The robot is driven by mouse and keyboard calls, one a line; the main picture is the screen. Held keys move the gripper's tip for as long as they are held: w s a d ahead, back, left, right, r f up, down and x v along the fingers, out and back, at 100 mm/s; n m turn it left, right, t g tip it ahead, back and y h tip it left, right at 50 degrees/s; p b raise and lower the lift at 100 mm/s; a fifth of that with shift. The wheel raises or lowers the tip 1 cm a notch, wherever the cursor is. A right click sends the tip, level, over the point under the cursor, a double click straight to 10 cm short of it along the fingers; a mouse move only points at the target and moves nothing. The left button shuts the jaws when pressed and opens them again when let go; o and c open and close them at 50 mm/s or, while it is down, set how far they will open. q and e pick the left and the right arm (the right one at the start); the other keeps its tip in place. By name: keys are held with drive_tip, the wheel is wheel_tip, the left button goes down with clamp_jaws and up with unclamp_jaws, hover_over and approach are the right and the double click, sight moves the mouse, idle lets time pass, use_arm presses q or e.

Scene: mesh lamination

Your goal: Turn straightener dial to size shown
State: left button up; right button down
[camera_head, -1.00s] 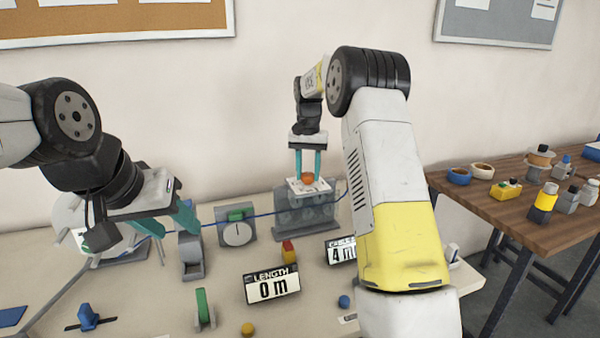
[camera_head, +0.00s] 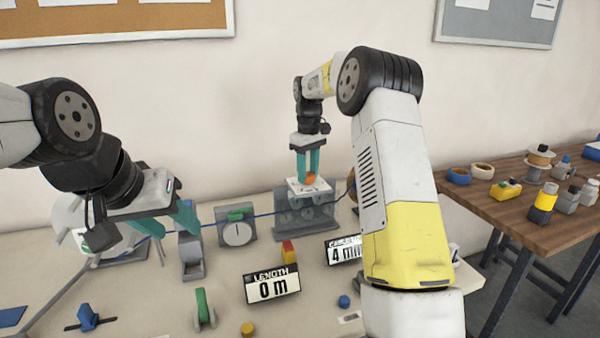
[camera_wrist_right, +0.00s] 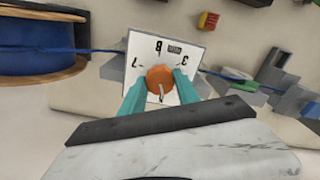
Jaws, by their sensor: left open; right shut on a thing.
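The straightener (camera_head: 306,215) is a grey block with rollers at the back of the bench. A white dial plate with an orange knob (camera_head: 310,179) sits on top of it. My right gripper (camera_head: 308,176) points down from above, shut on the orange knob. In the right wrist view the gripper (camera_wrist_right: 161,82) has its teal fingers on either side of the knob (camera_wrist_right: 160,78), and the plate (camera_wrist_right: 188,48) shows several numbers, partly hidden. A display (camera_head: 347,250) reads 4 mm, its right part hidden by my right arm. My left gripper (camera_head: 172,228) is open at the left.
A blue wire (camera_head: 265,215) runs along the bench through the straightener. A round gauge (camera_head: 237,227), a LENGTH 0 m display (camera_head: 272,285), a red-yellow block (camera_head: 288,250) and a green lever (camera_head: 203,307) stand nearby. A wire spool (camera_wrist_right: 40,45) lies beside the plate.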

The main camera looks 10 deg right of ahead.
sight(308, 174)
drive_tip(key=n, duration=0.4)
drive_tip(key=shift+n, duration=2.8)
drive_tip(key=c, duration=0.9)
unclamp_jaws()
drive_tip(key=shift+r, duration=3.9)
drive_tip(key=shift+r, duration=0.1)
